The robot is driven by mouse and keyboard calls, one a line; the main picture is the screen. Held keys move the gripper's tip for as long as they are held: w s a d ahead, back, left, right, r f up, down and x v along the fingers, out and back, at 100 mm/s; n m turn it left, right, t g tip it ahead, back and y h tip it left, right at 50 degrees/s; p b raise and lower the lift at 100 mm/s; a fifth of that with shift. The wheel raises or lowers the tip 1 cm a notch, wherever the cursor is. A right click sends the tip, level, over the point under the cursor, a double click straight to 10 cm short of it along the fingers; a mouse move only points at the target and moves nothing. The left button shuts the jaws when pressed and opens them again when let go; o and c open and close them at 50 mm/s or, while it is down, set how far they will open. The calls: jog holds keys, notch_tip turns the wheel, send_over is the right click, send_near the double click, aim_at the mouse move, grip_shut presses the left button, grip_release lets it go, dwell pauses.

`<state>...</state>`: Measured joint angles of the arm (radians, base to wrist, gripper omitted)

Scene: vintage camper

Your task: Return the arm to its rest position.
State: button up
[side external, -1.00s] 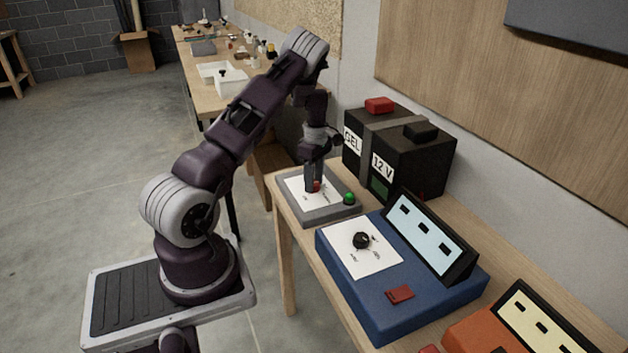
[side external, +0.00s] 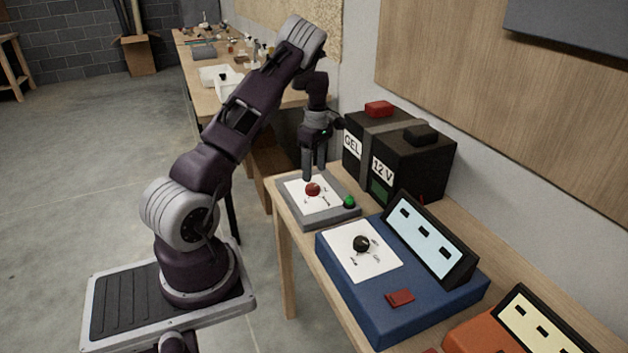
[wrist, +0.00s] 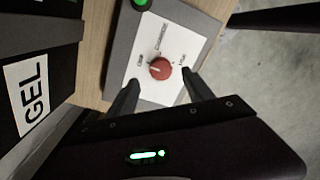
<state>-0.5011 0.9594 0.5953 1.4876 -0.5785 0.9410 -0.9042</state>
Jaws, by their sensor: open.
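The red knob (side external: 313,189) sits on the panel's white label plate, clear of the fingers. My arm reaches up from its base and bends down over the panel.
A black GEL 12 V battery (side external: 400,155) stands close behind and right of my gripper. A green button (side external: 349,202) is on the grey panel (side external: 335,217). A blue box (side external: 400,300) with a tilted display is nearer. Open floor lies left.

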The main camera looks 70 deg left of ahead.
jog(key=shift+r, duration=0.95)
jog(key=shift+w, duration=0.1)
jog(key=s+d+r+m+t, duration=0.25)
jog(key=d+r+m, duration=0.95)
jog(key=d+r, duration=1.05)
jog(key=s+d+m+t, duration=0.3)
jog(key=s+d+m, duration=1)
jog(key=s, duration=0.4)
jog(key=shift+s+d+f+t, duration=0.3)
jog(key=shift+s+d+t, duration=0.05)
jog(key=shift+d, duration=0.3)
